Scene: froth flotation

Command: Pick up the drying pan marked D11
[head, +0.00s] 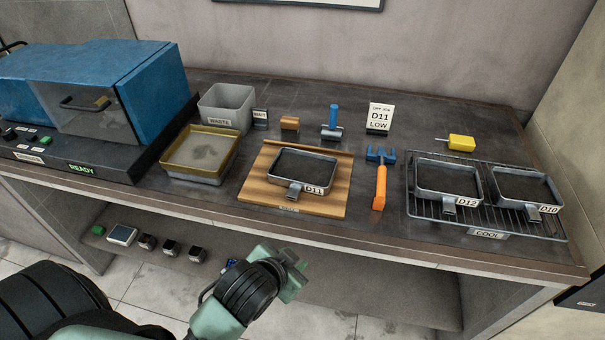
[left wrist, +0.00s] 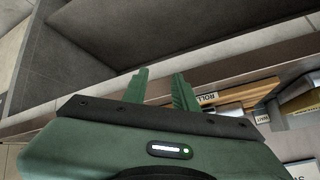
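The drying pan marked D11 (head: 303,158) is a dark rectangular pan with a grey rim, a short front tab and a white D11 label. It sits on a wooden board (head: 255,184) on the bench. My left gripper (head: 292,268) is in front of the bench edge, below and apart from the pan. In the left wrist view my left gripper (left wrist: 160,82) has its two green fingers apart with nothing between them. The board's label, seemingly reading ROLL, shows beyond the fingers there. My right gripper is not in view.
Pans D12 (head: 448,178) and D10 (head: 524,186) stand on a wire rack (head: 425,213) marked COOL. An orange-handled tool (head: 380,188) lies right of the board. A brass-rimmed tray (head: 170,150), a WASTE bin (head: 227,105) and a blue oven (head: 110,95) are left. A D11 LOW card (head: 380,117) stands behind.

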